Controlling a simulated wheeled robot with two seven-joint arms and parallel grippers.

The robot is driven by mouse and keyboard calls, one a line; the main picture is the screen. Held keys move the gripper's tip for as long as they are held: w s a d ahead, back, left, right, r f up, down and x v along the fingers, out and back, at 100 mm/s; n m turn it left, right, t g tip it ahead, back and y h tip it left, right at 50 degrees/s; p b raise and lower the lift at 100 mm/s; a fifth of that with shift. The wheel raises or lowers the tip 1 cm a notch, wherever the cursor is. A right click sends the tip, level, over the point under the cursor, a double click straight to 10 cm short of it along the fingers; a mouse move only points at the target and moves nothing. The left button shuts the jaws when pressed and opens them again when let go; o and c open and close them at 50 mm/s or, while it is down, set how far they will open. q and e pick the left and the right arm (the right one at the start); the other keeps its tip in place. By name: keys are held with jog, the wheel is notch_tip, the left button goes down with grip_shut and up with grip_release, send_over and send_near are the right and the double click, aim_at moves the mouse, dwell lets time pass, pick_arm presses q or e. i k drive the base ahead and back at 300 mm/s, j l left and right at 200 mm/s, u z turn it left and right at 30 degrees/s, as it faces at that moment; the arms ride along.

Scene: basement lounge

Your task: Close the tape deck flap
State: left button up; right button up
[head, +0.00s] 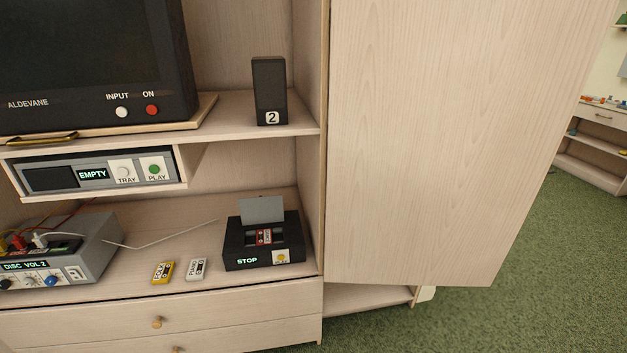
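The tape deck (264,243) is a black box on the lower shelf, at the right end near the cabinet's side panel. Its grey flap (262,209) stands up, open, at the back of the deck's top. Neither of my grippers shows in the head view.
A yellow cassette (163,272) and a white cassette (196,269) lie left of the deck. A grey box with knobs and plugs (85,255) stands farther left, with a pale cable toward the deck. A large wooden door panel (430,140) stands to the right. A disc player (95,172) hangs above.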

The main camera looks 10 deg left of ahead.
aim_at(260, 210)
jog(key=j+z, duration=0.45)
jog(key=j, duration=1.6)
